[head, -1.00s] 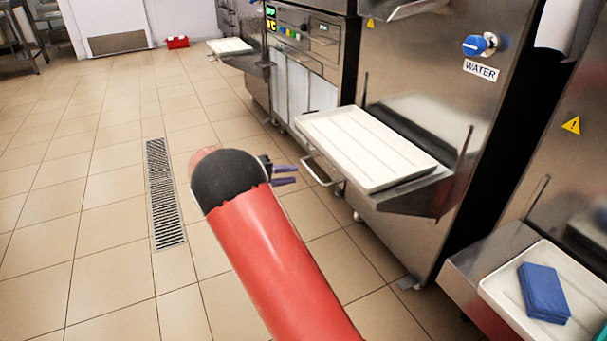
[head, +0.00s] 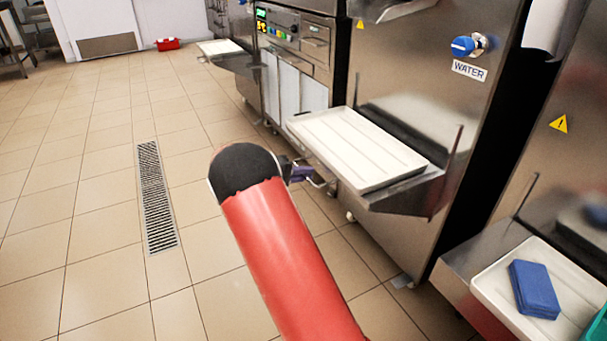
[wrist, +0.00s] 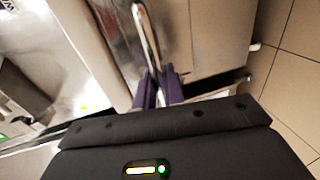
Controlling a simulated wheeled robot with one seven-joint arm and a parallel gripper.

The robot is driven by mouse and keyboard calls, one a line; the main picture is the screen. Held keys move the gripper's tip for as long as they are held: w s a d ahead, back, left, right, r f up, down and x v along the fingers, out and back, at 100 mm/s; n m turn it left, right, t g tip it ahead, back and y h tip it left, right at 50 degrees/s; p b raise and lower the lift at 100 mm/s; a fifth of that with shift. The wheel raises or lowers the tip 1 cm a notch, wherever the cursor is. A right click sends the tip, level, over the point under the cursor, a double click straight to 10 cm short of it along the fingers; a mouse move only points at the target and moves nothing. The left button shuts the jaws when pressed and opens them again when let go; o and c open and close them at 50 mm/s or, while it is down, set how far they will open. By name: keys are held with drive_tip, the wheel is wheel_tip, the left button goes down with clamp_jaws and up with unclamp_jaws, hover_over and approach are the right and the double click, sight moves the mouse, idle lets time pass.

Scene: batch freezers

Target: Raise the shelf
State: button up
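The shelf (head: 405,192) is a steel ledge folded out level from the front of the middle machine. A white ribbed tray (head: 355,148) lies on it. A thin metal bar handle (head: 319,184) juts from the shelf's near left edge. My gripper (head: 301,173) is at this handle, its purple fingers close together. In the wrist view the handle (wrist: 147,35) runs down between the two fingertips of my gripper (wrist: 160,82), which look shut on it. Their exact contact is hard to see.
A second shelf with a white tray (head: 482,283) and a blue block (head: 534,289) stands at the lower right. A blue water knob (head: 463,46) is on the machine front. The tiled floor on the left is clear, with a drain grate (head: 156,197).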

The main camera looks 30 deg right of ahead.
clamp_jaws()
wheel_tip(320, 180, up, 13)
drive_tip(key=p, duration=0.2)
drive_tip(key=shift+f+p, duration=0.15)
drive_tip(key=shift+p, duration=0.15)
drive_tip(key=shift+o, duration=2.4)
unclamp_jaws()
drive_tip(key=shift+f, duration=0.1)
drive_tip(key=v, duration=0.8)
drive_tip(key=shift+b, duration=0.3)
